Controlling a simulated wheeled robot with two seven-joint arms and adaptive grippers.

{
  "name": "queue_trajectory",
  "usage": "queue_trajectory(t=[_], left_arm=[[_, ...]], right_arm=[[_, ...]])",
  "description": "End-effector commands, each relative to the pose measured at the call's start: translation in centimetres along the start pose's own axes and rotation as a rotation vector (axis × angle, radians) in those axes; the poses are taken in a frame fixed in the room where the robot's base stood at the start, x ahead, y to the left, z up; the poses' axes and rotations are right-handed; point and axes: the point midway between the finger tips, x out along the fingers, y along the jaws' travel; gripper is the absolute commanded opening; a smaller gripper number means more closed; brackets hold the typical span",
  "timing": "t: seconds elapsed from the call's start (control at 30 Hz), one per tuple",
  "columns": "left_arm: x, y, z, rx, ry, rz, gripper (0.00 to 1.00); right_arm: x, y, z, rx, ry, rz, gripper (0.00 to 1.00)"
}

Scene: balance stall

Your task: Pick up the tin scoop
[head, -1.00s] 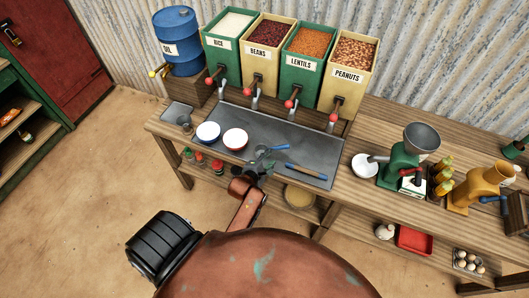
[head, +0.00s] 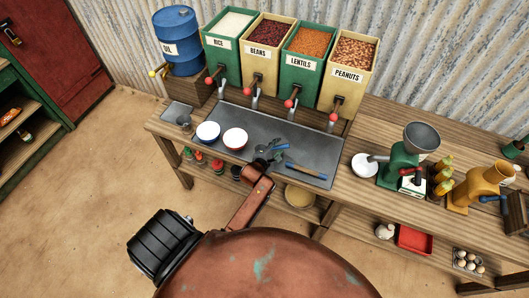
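A small grey tin scoop (head: 262,149) with a blue handle lies on the grey metal tray (head: 237,118) on the wooden counter. My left gripper (head: 272,158) is at the front edge of the tray, right at the scoop, and covers part of it. The fingers are small and dark here, so I cannot tell whether they are open or shut, or whether they touch the scoop. My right gripper is not in view.
Two white bowls (head: 208,132) stand left of the scoop. A flat blue-and-wood tool (head: 306,171) lies to its right. Labelled bins with red-knobbed taps (head: 289,104) stand behind. A green grinder (head: 398,165) and white bowl (head: 364,166) stand further right.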

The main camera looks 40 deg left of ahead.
Motion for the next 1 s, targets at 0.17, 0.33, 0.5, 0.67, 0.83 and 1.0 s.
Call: queue_trajectory(t=[0.17,0.33,0.5,0.67,0.83,1.0], left_arm=[[-0.02,-0.02,0.01,0.0,0.0,-0.001,0.24],[-0.02,-0.02,0.02,0.0,0.0,-0.001,0.13],[-0.03,-0.03,0.02,0.0,0.0,-0.001,0.01],[-0.03,-0.03,0.01,0.0,0.0,-0.001,0.0],[-0.03,0.0,0.03,0.0,0.0,0.0,0.0],[-0.17,0.31,0.19,0.0,0.0,0.001,0.0]], right_arm=[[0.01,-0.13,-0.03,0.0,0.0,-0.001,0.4],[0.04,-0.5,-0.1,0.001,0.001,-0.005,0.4],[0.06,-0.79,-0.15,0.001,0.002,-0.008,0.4],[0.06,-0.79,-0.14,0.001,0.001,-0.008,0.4],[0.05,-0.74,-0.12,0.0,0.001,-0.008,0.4],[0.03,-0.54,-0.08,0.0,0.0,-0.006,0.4]])
